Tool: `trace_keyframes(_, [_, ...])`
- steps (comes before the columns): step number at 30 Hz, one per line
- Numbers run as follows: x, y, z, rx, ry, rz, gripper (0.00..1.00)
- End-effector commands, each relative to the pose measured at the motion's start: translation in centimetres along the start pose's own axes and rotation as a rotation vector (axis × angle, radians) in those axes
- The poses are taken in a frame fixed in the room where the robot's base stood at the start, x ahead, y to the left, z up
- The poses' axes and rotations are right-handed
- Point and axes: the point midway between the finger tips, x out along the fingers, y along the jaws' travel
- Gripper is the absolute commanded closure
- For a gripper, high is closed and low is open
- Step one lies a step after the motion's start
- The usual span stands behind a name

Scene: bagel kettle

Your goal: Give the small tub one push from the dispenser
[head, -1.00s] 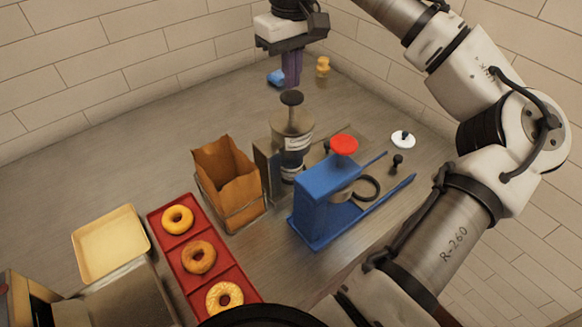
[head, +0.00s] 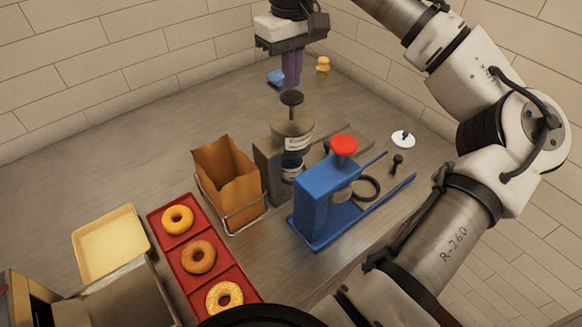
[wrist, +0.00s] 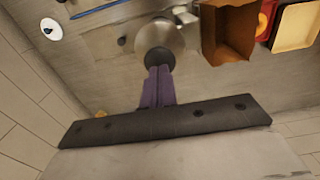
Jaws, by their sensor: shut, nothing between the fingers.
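The dispenser (head: 292,128) is a grey metal cylinder with a white label and a round black knob (head: 292,98) on top. It also shows from above in the wrist view (wrist: 171,37). A small labelled container, seemingly the small tub (head: 292,174), shows low under the dispenser, partly hidden by the dispenser and the blue press. My gripper (head: 292,84) is shut and empty, its purple fingers pointing down just above the knob. In the wrist view its fingertips (wrist: 159,70) overlap the knob's edge; I cannot tell whether they touch.
A blue press (head: 315,208) with a red knob stands in front to the right. A brown paper bag (head: 228,170) in a wire holder stands close on the left. A red tray (head: 180,245) holds bagels beside a yellow tray (head: 85,255). The counter's back left is clear.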

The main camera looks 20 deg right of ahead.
Motion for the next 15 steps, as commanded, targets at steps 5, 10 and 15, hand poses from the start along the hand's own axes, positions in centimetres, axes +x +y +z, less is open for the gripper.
trace_keyframes(5, [0.7,0.0,0.0,0.0,0.0,0.0,1.0])
trace_keyframes(10, [1.4,0.0,0.0,-0.001,0.0,-0.002,1.0])
trace_keyframes(15, [2.0,0.0,0.0,-0.001,0.0,0.0,1.0])
